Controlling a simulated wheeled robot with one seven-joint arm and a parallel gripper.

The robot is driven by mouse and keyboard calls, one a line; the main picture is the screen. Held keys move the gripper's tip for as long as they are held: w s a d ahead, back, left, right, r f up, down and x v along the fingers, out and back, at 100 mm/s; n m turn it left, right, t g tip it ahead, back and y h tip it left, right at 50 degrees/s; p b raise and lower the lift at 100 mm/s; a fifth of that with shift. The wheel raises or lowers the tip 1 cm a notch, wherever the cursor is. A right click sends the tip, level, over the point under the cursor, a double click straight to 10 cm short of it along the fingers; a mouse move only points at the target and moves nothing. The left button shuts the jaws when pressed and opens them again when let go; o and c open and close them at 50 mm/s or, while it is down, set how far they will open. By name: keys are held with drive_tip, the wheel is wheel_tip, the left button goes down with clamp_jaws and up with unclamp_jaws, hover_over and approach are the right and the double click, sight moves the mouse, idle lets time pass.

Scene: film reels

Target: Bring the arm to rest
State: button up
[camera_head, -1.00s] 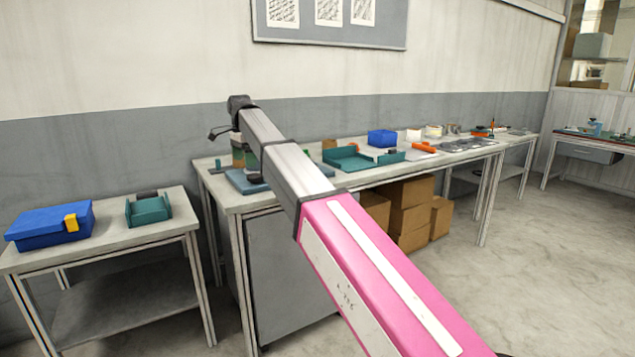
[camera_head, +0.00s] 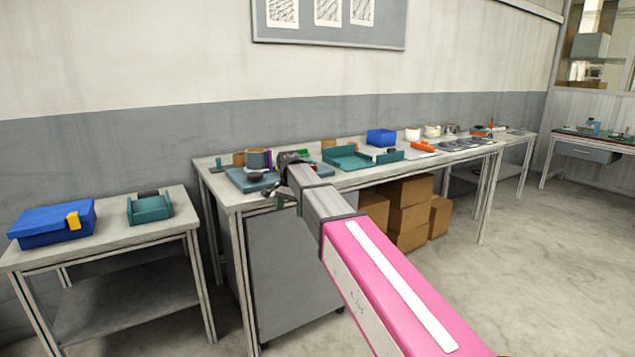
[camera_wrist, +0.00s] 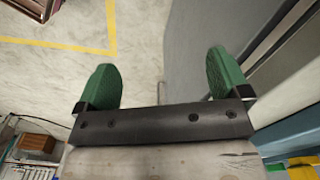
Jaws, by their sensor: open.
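My gripper (camera_wrist: 166,88) shows in the wrist view with its two green fingers spread wide apart and nothing between them. Pale floor shows beyond them, with a grey cabinet side close to the right finger. In the head view my arm (camera_head: 395,290), with its pink link, reaches from the lower right to the front left corner of the long workbench (camera_head: 229,197). The wrist is at the bench's front edge. The fingers (camera_head: 285,201) look small and dark there and hang by that edge; contact with the bench cannot be told.
A teal mat (camera_head: 240,180) with a grey round item lies beside the wrist. A teal tray (camera_head: 345,160) and a blue bin (camera_head: 381,138) stand further along. A side table at left holds a blue box (camera_head: 45,224) and a teal holder (camera_head: 150,208). Open floor (camera_head: 560,260) lies right.

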drive_tip(key=s+d+f+n, duration=0.3)
drive_tip(key=s+d+f, duration=0.8)
drive_tip(key=d+f, duration=0.2)
drive_tip(key=s+d+f+n, duration=0.4)
drive_tip(key=s+d+f, duration=0.8)
drive_tip(key=d, duration=0.3)
drive_tip(key=shift+s+d+f, duration=0.2)
drive_tip(key=shift+d+f, duration=0.2)
drive_tip(key=shift+f, duration=0.3)
